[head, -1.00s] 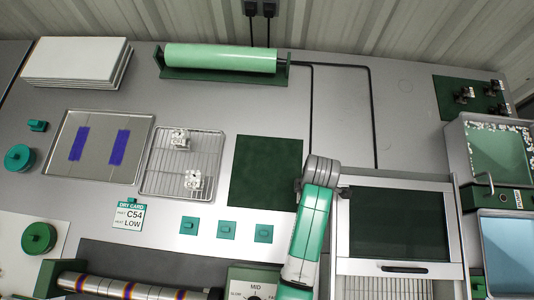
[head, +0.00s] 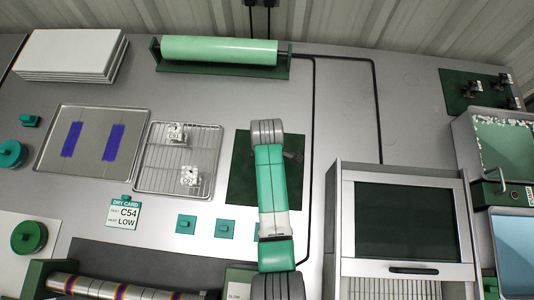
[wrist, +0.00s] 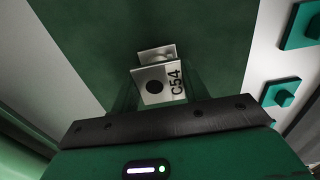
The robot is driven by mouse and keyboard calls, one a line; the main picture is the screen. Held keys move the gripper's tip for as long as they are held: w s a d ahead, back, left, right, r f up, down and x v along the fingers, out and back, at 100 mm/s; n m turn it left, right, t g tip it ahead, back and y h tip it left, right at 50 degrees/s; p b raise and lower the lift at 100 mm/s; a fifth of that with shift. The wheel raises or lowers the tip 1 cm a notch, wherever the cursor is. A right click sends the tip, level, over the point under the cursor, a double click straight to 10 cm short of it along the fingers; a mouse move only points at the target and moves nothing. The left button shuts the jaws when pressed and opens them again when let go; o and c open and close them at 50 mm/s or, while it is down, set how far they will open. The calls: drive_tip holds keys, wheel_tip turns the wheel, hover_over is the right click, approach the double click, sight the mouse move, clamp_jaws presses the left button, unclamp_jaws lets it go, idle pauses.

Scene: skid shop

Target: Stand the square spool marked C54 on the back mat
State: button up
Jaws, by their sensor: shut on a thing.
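The square spool marked C54 (wrist: 153,86) shows in the wrist view as pale square plates with a dark round hole and black lettering. My gripper (wrist: 158,93) is shut on it, with a finger on either side. Both are over a dark green mat, seen in the wrist view (wrist: 200,30) and at the middle of the bench in the head view (head: 242,180). Whether the spool touches the mat I cannot tell. In the head view my arm covers part of this mat and hides the spool and gripper.
Two other spools stand on a wire rack (head: 205,150) left of the mat. Another green mat (head: 455,90) with dark fittings lies at the far right. A framed cabinet (head: 333,235) stands right of my arm. Teal square pieces (head: 186,224) lie in front, and a green roller (head: 220,50) behind.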

drive_tip(key=shift+f, duration=0.2)
drive_tip(key=o, duration=1.2)
wheel_tip(320, 180, up, 12)
drive_tip(key=p, duration=0.3)
drive_tip(key=shift+r+p, duration=0.2)
drive_tip(key=shift+p, duration=0.1)
